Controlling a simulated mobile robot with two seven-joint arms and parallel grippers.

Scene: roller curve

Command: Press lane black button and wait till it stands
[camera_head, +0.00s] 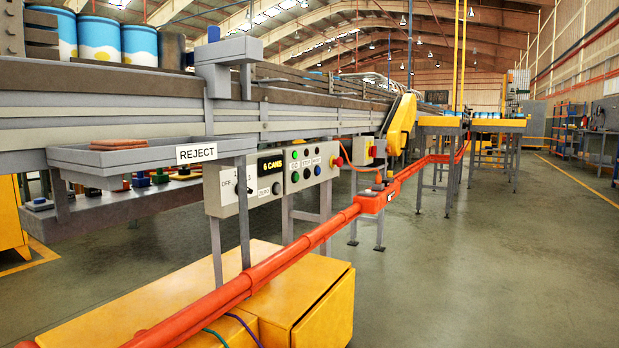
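A grey control box (305,172) hangs on the side of the conveyor line. Its front carries a green button (295,177), a second dark button (306,173) and a black button (317,170) in a row, with small labels above that are hard to read. A red mushroom button (338,161) sits at its right end. Whether any button is pressed cannot be told. Neither of my grippers shows.
A grey REJECT tray (75,156) holds a flat brown piece (118,143). Blue-and-white cans (100,40) stand on the conveyor at upper left. An orange rail-like length (300,245) runs diagonally past the boxes, above a yellow housing (310,300). Floor at right is clear.

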